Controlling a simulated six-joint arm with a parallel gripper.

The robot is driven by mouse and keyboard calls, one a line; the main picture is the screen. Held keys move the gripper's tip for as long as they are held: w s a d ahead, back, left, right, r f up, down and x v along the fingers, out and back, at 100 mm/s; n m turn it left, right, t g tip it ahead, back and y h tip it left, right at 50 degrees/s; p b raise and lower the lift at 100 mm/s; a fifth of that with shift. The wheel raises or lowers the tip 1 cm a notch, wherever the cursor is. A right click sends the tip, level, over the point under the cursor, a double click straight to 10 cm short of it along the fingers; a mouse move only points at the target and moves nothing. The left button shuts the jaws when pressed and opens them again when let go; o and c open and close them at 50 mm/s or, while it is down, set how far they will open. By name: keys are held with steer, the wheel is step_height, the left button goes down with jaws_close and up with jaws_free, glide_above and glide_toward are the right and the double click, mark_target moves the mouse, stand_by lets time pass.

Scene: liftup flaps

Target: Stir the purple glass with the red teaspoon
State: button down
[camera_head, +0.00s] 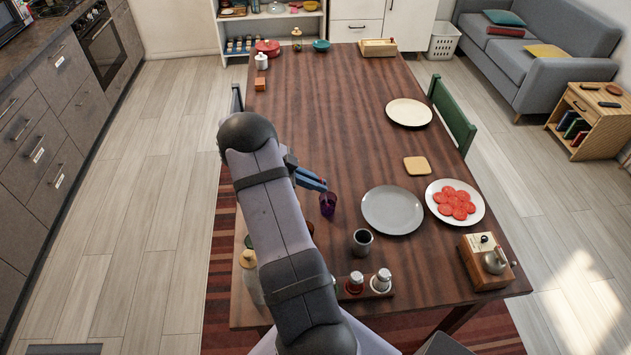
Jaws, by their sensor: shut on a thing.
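A small purple glass (328,204) stands upright on the wooden table, just right of my arm. My gripper (322,186) is right above the glass, with its blue fingers pointing right and close to the rim. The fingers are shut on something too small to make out. The red teaspoon cannot be made out; the fingers and the glass may hide it, so I cannot tell whether it is inside the glass.
A grey plate (392,210), a dark cup (362,241) and a plate of tomato slices (455,202) lie to the right. A shaker rack (365,290) and a coffee grinder (487,262) stand at the near side. A coaster (417,166) lies farther back. The table's far middle is clear.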

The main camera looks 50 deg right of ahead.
steer(key=shift+s+d+f+b, duration=0.15)
steer(key=shift+f+b, duration=0.3)
steer(key=shift+f, duration=0.55)
steer(key=shift+w+d+f+b, duration=0.1)
steer(key=shift+d+f+b, duration=0.25)
steer(key=shift+f, duration=0.65)
steer(key=shift+a, duration=0.1)
